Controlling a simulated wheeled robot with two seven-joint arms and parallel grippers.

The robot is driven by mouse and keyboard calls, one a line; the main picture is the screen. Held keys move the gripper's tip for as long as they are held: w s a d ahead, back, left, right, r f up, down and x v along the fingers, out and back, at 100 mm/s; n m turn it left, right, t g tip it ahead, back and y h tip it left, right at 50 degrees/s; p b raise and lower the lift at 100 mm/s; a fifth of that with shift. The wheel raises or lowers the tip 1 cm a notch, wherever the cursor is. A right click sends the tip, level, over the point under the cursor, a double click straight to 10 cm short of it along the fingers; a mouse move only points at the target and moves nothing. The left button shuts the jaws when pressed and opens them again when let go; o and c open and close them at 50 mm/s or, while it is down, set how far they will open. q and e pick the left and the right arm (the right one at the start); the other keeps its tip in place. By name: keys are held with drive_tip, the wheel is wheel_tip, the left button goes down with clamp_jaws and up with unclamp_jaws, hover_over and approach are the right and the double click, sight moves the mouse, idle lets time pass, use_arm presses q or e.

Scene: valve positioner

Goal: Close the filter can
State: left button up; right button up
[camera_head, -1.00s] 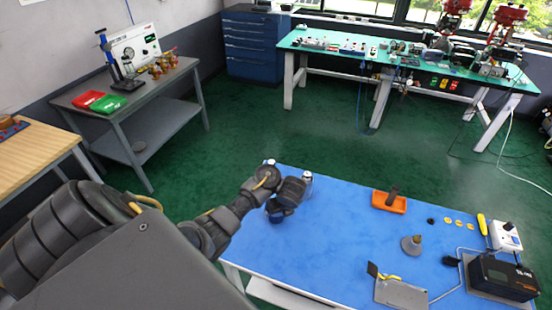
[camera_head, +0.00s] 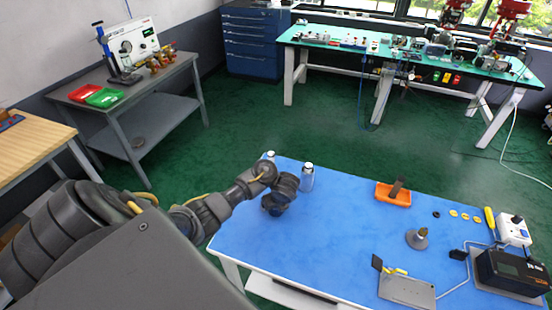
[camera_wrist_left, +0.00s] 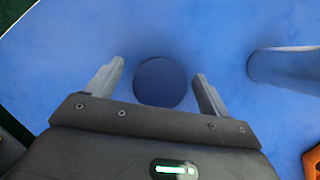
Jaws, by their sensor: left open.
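My left gripper (camera_head: 277,206) hangs low over the left part of the blue table, pointing down. In the left wrist view its two fingers (camera_wrist_left: 158,82) are open and apart. A dark blue round thing (camera_wrist_left: 160,82) shows between and beyond the fingertips, with a gap to each finger. It could be the top of the filter can; I cannot tell whether it is a lid or the can's body. In the head view it is mostly hidden by the gripper. My right gripper is not in view.
A pale bottle (camera_head: 307,179) stands just right of the gripper; another (camera_head: 269,156) stands behind. An orange tray (camera_head: 393,196) holds a dark piece. The table's middle (camera_head: 340,235) is clear.

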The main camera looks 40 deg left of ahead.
sight(276, 211)
use_arm(q)
drive_tip(key=shift+r, duration=0.1)
drive_tip(key=shift+c, duration=0.3)
drive_tip(key=c, duration=1)
drive_tip(key=shift+r+p, duration=0.4)
drive_tip(key=shift+r, duration=0.05)
wheel_tip(276, 211, up, 3)
drive_tip(key=shift+d+p, duration=0.1)
drive_tip(key=shift+p, duration=0.95)
drive_tip(key=r+p, duration=0.1)
drive_tip(key=s+d+r+p, duration=0.1)
drive_tip(key=s+r+p, duration=0.1)
drive_tip(key=shift+s+d+r+p, duration=0.15)
drive_tip(key=shift+d+r+p, duration=0.1)
drive_tip(key=shift+d+p, duration=0.15)
drive_tip(key=s+d+r+b, duration=0.1)
drive_tip(key=s+d+r, duration=0.4)
drive_tip(key=s, duration=0.4)
drive_tip(key=shift+s+d+r, duration=0.2)
drive_tip(key=shift+d+r, duration=0.1)
drive_tip(key=shift+d, duration=0.15)
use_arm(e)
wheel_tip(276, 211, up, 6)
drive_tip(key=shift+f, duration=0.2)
